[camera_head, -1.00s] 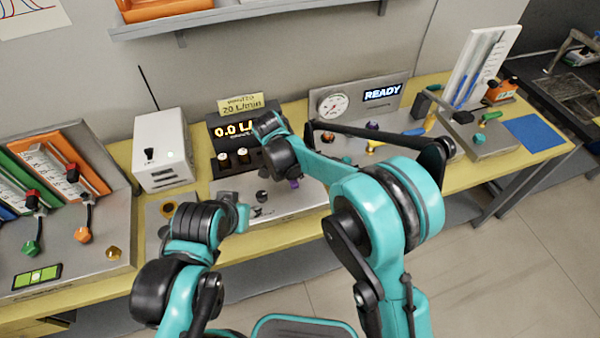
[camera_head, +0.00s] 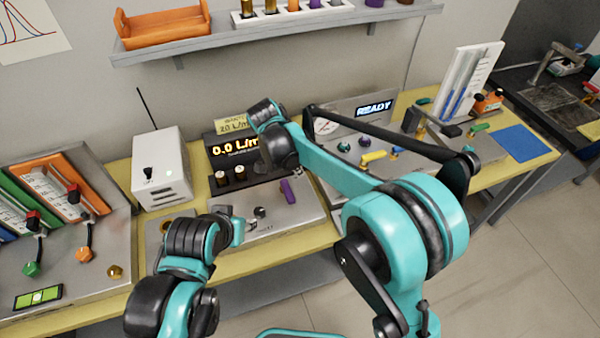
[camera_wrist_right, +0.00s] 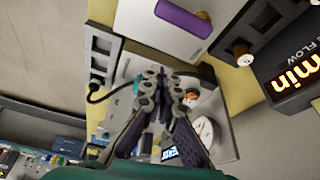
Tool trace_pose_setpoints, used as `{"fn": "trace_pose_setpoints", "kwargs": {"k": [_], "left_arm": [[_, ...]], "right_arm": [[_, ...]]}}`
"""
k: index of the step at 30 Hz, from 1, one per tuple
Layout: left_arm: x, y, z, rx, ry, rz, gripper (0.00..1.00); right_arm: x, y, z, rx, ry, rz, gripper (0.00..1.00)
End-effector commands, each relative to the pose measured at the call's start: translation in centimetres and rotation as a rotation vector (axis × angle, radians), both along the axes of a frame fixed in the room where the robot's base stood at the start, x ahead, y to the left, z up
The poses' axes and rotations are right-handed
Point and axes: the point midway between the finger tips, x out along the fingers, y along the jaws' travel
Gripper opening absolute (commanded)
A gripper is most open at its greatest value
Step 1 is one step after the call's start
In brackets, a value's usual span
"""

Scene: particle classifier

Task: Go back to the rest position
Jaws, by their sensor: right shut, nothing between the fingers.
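My right arm (camera_head: 340,175) reaches from the lower right over the middle of the bench, its end in front of the flow display. Its fingers are hard to make out in the head view. In the right wrist view my right gripper (camera_wrist_right: 164,95) is shut and empty, clear of the bench things. A purple handle (camera_wrist_right: 183,17) lies beyond it at the top and also shows in the head view (camera_head: 288,191). My left arm (camera_head: 190,240) is folded at the lower left; its fingers cannot be seen.
The flow display (camera_head: 232,148) reads 0.0 L/min. A white box (camera_head: 160,170) with an antenna stands to its left. A READY display (camera_head: 375,108) stands to the right, near coloured handles. A shelf (camera_head: 275,24) with an orange tray (camera_head: 163,28) hangs above. Floor shows in front.

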Motion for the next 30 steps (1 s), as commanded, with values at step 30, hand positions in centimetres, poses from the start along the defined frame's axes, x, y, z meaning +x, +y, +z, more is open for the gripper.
{"fn": "trace_pose_setpoints", "kwargs": {"k": [30], "left_arm": [[0.0,0.0,-0.6,0.000,0.000,0.000,0.40]], "right_arm": [[-7.2,-13.4,6.8,0.066,-0.042,0.390,0.00]]}}
